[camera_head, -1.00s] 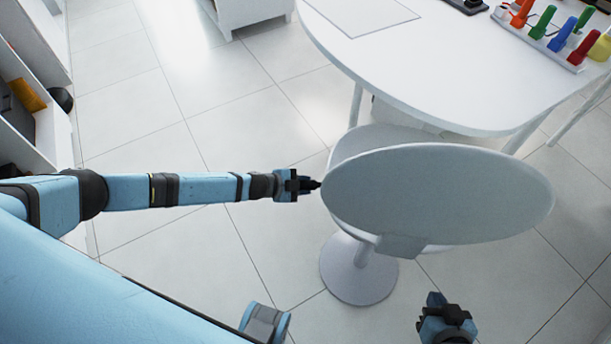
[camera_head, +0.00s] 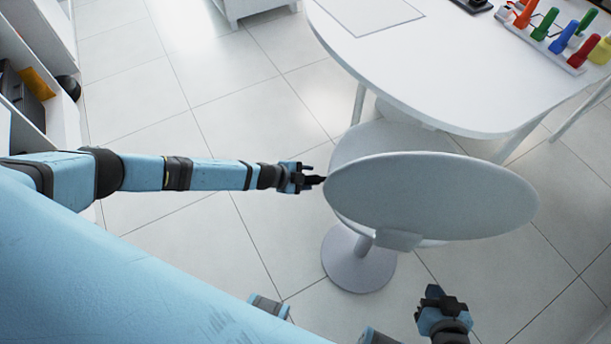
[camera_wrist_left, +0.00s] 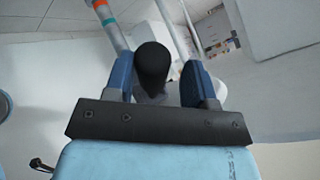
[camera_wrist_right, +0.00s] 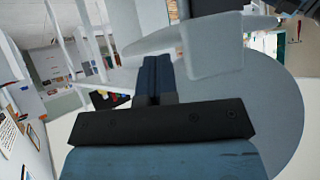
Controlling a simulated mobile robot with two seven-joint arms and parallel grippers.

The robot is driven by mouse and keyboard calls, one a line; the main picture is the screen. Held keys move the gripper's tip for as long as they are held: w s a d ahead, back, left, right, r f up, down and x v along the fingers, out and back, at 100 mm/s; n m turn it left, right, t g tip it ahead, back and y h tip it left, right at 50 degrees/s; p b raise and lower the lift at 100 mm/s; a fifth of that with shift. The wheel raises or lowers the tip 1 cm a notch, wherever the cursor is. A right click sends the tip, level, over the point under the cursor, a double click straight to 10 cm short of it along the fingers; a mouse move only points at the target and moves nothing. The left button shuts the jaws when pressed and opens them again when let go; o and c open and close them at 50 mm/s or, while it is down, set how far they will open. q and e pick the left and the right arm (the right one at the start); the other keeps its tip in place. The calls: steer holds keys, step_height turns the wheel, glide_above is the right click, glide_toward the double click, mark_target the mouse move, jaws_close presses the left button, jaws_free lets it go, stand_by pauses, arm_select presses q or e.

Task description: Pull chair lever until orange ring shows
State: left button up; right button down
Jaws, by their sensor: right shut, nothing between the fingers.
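The grey chair (camera_head: 430,195) stands on a round foot beside the table. My left gripper (camera_head: 310,180) is at the left edge of its oval backrest. My right gripper (camera_head: 435,305) is shut and empty, in front of the chair, and shows shut in the right wrist view (camera_wrist_right: 157,75).
The white table (camera_head: 440,70) is behind the chair and bears a rack of coloured pegs (camera_head: 545,40). Open shelves (camera_head: 30,85) stand at the far left. The tiled floor (camera_head: 240,110) is clear between the shelves and the chair.

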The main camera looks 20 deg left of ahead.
arm_select(q)
steer(key=shift+o, duration=0.2)
steer(key=shift+r, duration=0.1)
steer(key=shift+a+r, duration=0.1)
steer(key=shift+r, duration=0.05)
steer(key=p+v, duration=0.1)
steer(key=v, duration=1.2)
steer(key=shift+s+p, duration=0.25)
steer(key=shift+p, duration=0.1)
steer(key=shift+a, duration=0.15)
